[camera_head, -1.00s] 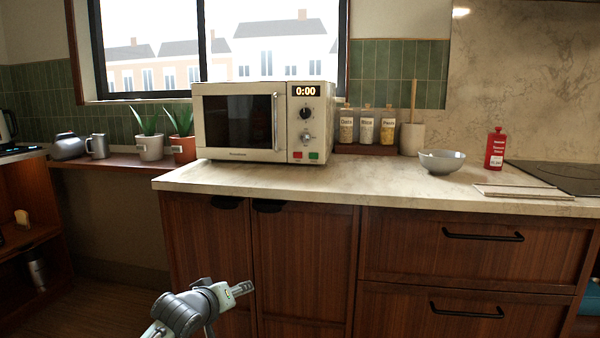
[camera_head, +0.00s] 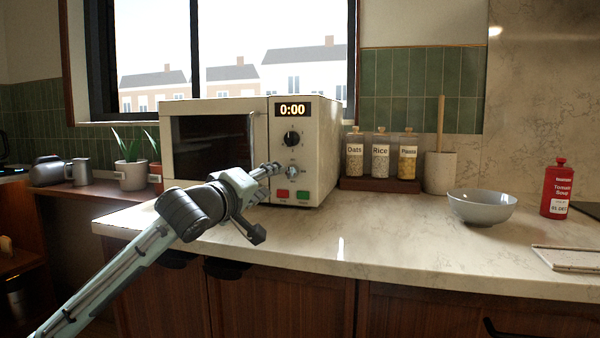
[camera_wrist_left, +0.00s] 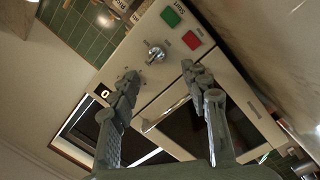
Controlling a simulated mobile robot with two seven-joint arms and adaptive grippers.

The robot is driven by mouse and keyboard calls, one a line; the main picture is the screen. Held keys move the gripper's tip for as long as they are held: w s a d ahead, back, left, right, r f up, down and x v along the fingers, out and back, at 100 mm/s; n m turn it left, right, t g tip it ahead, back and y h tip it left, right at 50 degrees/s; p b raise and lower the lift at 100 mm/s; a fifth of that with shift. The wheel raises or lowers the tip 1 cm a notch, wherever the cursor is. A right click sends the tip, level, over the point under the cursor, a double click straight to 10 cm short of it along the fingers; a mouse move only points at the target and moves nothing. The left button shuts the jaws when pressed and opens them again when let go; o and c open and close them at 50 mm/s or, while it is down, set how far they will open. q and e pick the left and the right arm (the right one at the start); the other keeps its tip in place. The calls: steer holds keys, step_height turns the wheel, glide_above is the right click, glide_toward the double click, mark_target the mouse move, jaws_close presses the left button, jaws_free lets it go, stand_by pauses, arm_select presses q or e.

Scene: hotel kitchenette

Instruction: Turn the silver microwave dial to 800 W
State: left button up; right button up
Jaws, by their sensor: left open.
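The cream microwave (camera_head: 312,190) stands on the counter with its door shut and its display reading 0:00. Its silver dial (camera_head: 292,170) sits below a black dial (camera_head: 291,138) and above the red and green buttons. My left gripper (camera_head: 268,202) is open and empty in front of the panel, one fingertip appearing close to the silver dial's left side. In the left wrist view, the silver dial (camera_wrist_left: 155,54) shows just beyond and between the spread fingertips (camera_wrist_left: 158,72). I cannot tell whether they touch it, nor read its setting. My right gripper is not in view.
Jars of oats, rice and pasta (camera_head: 380,160) stand right of the microwave, beside a utensil crock (camera_head: 440,172). The counter front (camera_head: 385,235) is clear. Potted plants (camera_head: 131,174) stand at left.

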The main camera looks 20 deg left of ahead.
mark_target(287, 172)
arm_select(q)
steer(key=w, duration=0.2)
steer(key=w+d, duration=0.1)
steer(key=w, duration=0.2)
steer(key=w+p, duration=0.1)
steer(key=w, duration=0.2)
steer(key=shift+d+r, duration=0.15)
steer(key=shift+r, duration=0.1)
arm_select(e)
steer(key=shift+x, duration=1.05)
arm_select(q)
steer(key=shift+c, duration=0.5)
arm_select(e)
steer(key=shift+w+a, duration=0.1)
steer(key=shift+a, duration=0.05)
arm_select(q)
jaws_close()
